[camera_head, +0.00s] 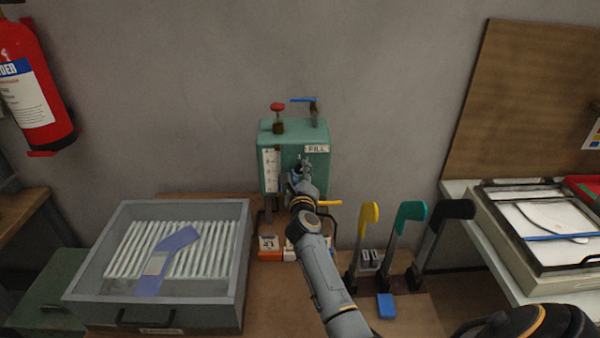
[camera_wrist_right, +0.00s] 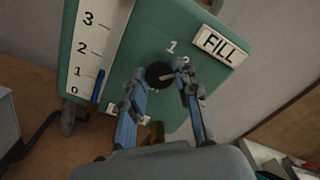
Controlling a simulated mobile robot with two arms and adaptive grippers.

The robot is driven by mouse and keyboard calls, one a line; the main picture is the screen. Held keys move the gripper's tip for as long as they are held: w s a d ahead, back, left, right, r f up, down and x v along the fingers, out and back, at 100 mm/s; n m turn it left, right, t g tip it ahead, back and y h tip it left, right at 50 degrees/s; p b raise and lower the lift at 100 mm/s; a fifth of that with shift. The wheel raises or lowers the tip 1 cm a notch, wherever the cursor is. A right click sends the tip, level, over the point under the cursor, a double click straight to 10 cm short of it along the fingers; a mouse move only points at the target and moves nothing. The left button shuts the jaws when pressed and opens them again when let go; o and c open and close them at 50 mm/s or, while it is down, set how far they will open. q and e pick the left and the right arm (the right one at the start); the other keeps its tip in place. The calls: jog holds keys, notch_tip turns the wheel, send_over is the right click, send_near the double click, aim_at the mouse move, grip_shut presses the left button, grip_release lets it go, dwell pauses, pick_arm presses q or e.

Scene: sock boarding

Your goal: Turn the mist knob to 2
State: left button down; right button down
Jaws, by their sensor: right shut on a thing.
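The mist knob (camera_wrist_right: 159,74) is a dark round knob on the front of the green box (camera_head: 266,133). In the right wrist view a light pointer mark shows on it. A "1" (camera_wrist_right: 172,46) is printed just above it; the other marks around it are partly hidden by my fingers, so I cannot tell its setting. My right gripper (camera_wrist_right: 164,78) has its two fingers on either side of the knob, shut on it. In the head view my right gripper (camera_head: 302,166) and arm cover the knob. My left gripper is not in view.
A level gauge (camera_wrist_right: 90,48) and a FILL label (camera_wrist_right: 219,44) flank the knob. A red valve (camera_head: 277,106) and a blue lever (camera_head: 303,100) top the box.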

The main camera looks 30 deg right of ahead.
dwell(0.4)
jog(key=c, duration=1)
grip_release()
jog(key=shift+s+a, duration=0.1)
jog(key=v, duration=1.2)
jog(key=shift+f, duration=0.1)
